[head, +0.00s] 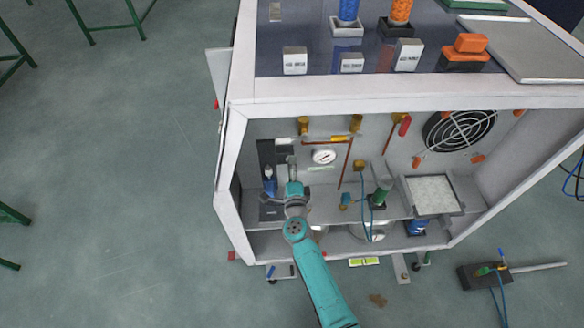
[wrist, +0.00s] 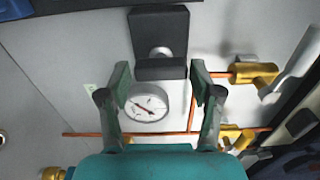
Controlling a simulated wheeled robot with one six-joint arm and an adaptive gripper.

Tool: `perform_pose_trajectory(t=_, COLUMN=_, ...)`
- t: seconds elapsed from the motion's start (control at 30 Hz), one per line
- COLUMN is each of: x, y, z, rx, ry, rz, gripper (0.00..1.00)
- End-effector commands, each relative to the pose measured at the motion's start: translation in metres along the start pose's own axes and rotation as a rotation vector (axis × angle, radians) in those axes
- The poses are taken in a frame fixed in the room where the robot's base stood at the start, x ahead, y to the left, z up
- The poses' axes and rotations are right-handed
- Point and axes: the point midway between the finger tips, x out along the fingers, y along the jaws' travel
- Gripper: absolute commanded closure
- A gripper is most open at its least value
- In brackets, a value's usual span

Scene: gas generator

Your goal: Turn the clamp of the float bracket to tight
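My gripper (wrist: 162,80) is open, with its two fingers apart in the wrist view. A dark bracket (wrist: 158,22) with a pale round knob or pin (wrist: 160,53) and a dark block (wrist: 160,69) below it lies beyond and between the fingertips. I take this to be the float bracket and its clamp, but cannot tell how the clamp is turned. Nothing is visibly gripped. In the head view my gripper (head: 291,166) reaches into the open cabinet, beside dark bracket parts (head: 266,155) at the left. My gripper partly hides that area.
A white round gauge (head: 323,156) with copper pipes stands right of my gripper. It also shows in the wrist view (wrist: 147,102). Brass valves (head: 304,125) line the back wall. A blue-and-white part (head: 270,182) stands close left. The cabinet's left frame (head: 228,165) limits room.

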Motion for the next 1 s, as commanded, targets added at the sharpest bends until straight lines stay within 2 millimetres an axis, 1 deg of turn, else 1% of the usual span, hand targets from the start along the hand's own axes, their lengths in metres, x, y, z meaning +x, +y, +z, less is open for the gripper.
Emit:
perform_pose_trajectory(t=0.33, x=-0.001, y=-0.001, z=0.001, rx=-0.001, ry=-0.001, rz=-0.001, gripper=0.23)
perform_pose_trajectory(t=0.47, x=-0.009, y=0.0, z=0.001, rx=-0.002, ry=-0.002, rz=0.0, gripper=0.23)
perform_pose_trajectory(t=0.57, x=-0.022, y=0.001, z=0.001, rx=-0.001, ry=-0.003, rz=0.0, gripper=0.23)
perform_pose_trajectory(t=0.8, x=-0.068, y=0.001, z=0.001, rx=-0.003, ry=-0.003, rz=0.001, gripper=0.23)
perform_pose_trajectory(t=1.0, x=-0.101, y=0.001, z=0.001, rx=-0.001, ry=-0.002, rz=0.001, gripper=0.23)
